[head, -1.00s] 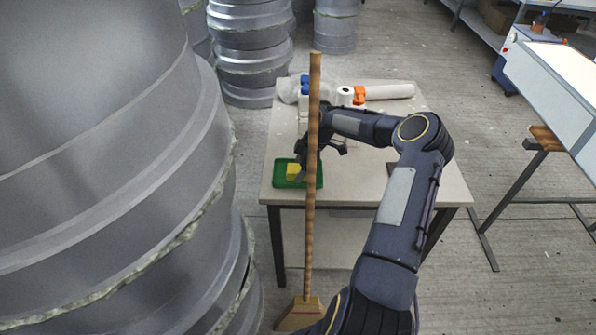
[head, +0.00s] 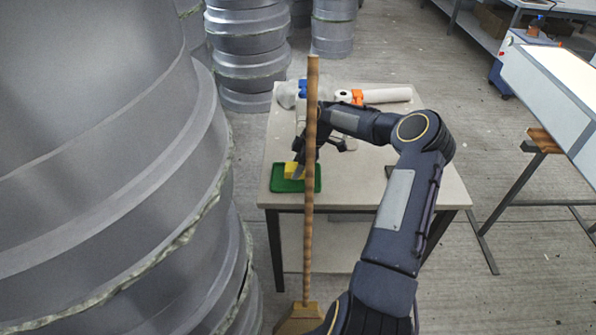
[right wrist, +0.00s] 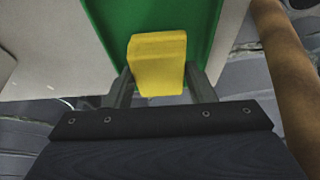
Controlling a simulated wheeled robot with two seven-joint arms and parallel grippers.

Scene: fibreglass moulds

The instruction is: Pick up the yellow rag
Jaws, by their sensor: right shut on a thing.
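The yellow rag (head: 290,170) is a small folded block over the green tray (head: 279,184) near the left front of the table. My right gripper (head: 299,165) is shut on it. In the right wrist view the rag (right wrist: 157,64) sits between the two fingers (right wrist: 158,84), with the green tray (right wrist: 100,20) behind it. I cannot tell whether the rag is clear of the tray floor. The wooden broom handle hides part of the gripper and the tray in the head view. My left gripper is not in view.
The broom (head: 309,215) stands upright in front of the table (head: 400,190), close to my right arm. White bottles, a roll (head: 343,96) and an orange item (head: 357,97) stand at the back. Large grey moulds (head: 110,180) fill the left. The table's right side is mostly clear.

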